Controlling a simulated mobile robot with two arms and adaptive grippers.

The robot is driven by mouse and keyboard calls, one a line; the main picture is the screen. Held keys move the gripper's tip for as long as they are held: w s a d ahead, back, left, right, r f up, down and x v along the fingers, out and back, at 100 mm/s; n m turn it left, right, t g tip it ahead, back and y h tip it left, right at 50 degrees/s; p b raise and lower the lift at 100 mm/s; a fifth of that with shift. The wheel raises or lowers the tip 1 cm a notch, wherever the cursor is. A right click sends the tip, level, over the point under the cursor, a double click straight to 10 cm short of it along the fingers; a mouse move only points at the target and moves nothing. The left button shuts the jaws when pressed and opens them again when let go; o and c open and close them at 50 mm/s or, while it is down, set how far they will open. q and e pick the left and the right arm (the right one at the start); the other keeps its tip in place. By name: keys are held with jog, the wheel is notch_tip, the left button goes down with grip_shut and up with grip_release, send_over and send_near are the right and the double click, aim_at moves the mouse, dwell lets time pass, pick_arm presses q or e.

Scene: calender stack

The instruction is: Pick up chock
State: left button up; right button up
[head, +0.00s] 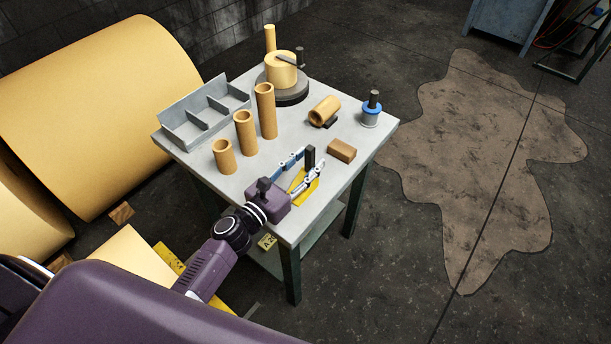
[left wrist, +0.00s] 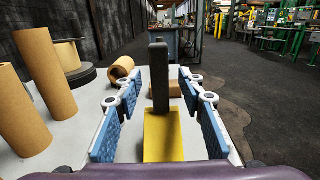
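The chock seems to be the yellow piece (head: 304,184) with a dark upright post (head: 310,157), near the front right edge of the table. In the left wrist view, the yellow part (left wrist: 163,138) lies flat and the dark post (left wrist: 159,75) stands at its far end. My left gripper (head: 311,163) is open, its blue-padded fingers on either side of the post. In the left wrist view, gaps show between both fingers (left wrist: 160,84) and the post. My right gripper is not in view.
On the grey table (head: 205,172), a brown block (head: 341,151) lies just beyond the post. Three upright tubes (head: 245,133), a lying tube (head: 324,110), a blue-collared spool (head: 371,112) and a grey divided tray (head: 204,112) stand farther back. Large yellow rolls (head: 100,110) are at left.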

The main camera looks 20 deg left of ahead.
pick_arm(q)
jog(key=shift+w+d, duration=0.15)
jog(key=shift+w, duration=0.15)
jog(key=shift+c, duration=0.4)
grip_shut()
